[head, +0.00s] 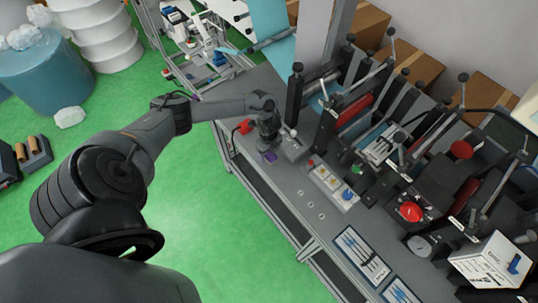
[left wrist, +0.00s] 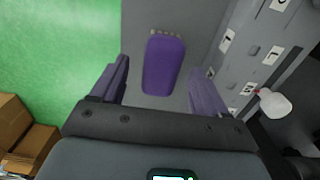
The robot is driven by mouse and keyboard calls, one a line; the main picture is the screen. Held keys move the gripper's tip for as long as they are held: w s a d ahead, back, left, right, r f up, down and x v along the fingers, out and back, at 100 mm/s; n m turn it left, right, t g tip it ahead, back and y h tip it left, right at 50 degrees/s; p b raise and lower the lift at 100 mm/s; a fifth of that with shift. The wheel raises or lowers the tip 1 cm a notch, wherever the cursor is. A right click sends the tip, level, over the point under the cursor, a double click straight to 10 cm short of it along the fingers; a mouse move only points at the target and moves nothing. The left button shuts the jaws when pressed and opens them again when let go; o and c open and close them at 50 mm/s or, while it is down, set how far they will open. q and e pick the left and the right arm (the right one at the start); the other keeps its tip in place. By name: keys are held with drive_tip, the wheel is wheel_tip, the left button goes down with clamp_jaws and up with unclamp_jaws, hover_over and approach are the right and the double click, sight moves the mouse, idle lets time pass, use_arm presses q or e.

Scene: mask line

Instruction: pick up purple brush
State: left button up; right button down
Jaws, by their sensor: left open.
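The purple brush (left wrist: 164,66) lies on the grey table top in the left wrist view, with a row of pale bristles or studs at its far end. In the head view it shows as a small purple patch (head: 270,157) near the table's front edge. My left gripper (head: 268,143) is just above it, pointing down. In the left wrist view my left gripper's fingers (left wrist: 160,80) are spread apart, one on each side of the brush, with gaps to it. I cannot tell how far above the table they are. My right gripper is not in view.
A red object (head: 243,127) lies left of my left gripper. A grey control panel (left wrist: 248,50) with white labels stands close on the right, with a white knob (left wrist: 275,103). A row of machine levers and posts fills the table's back. The green floor (head: 190,220) is clear in front.

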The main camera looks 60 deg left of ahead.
use_arm(q)
drive_tip(key=shift+f, duration=0.95)
drive_tip(key=c, duration=1.1)
drive_tip(key=shift+o, duration=0.2)
drive_tip(key=shift+r, duration=0.15)
drive_tip(key=shift+r, duration=0.6)
wheel_tip(320, 180, up, 3)
drive_tip(key=shift+a+f, duration=0.1)
drive_tip(key=shift+f, duration=0.1)
drive_tip(key=w+d+r, duration=0.7)
drive_tip(key=d, duration=0.2)
drive_tip(key=shift+d, duration=0.25)
